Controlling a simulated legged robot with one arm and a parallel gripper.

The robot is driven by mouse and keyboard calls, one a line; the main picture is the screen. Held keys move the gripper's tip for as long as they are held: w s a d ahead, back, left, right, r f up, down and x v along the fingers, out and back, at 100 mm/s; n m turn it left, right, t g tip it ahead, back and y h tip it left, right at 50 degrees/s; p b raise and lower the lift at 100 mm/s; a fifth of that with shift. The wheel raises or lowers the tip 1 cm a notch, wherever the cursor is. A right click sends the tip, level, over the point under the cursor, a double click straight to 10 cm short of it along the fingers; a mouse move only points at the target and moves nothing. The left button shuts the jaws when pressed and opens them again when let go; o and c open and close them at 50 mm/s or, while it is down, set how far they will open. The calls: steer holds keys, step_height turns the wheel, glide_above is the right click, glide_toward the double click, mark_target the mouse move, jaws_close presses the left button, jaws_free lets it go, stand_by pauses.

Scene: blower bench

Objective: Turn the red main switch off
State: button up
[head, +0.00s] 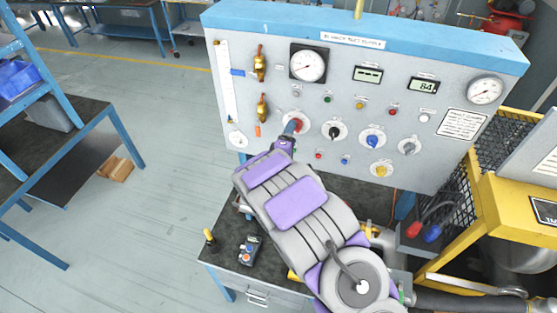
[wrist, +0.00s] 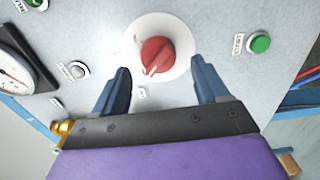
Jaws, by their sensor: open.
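The red main switch (wrist: 155,55) is a red rotary knob on a round white plate, with a white pointer mark, in the wrist view. In the head view the red switch (head: 298,125) shows only in part, behind my gripper. My gripper (wrist: 162,82) is open, its two blue fingers at the lower left and lower right of the knob. The fingers look apart from the knob, and how far their tips are from the panel is hard to tell. In the head view my gripper (head: 291,132) reaches the panel's lower left part.
The grey panel (head: 450,165) also carries a black knob (head: 335,131), a blue knob (head: 373,138), a grey knob (head: 409,146) and a yellow knob (head: 381,169). A green button (wrist: 260,43) sits right of the switch. A yellow frame (head: 470,235) stands at right.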

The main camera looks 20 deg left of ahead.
steer(key=s+a+b, duration=0.1)
steer(key=s+b, duration=0.1)
steer(key=s, duration=1.2)
steer(key=shift+a+f, duration=0.15)
steer(key=shift+a, duration=0.05)
steer(key=shift+s, duration=0.1)
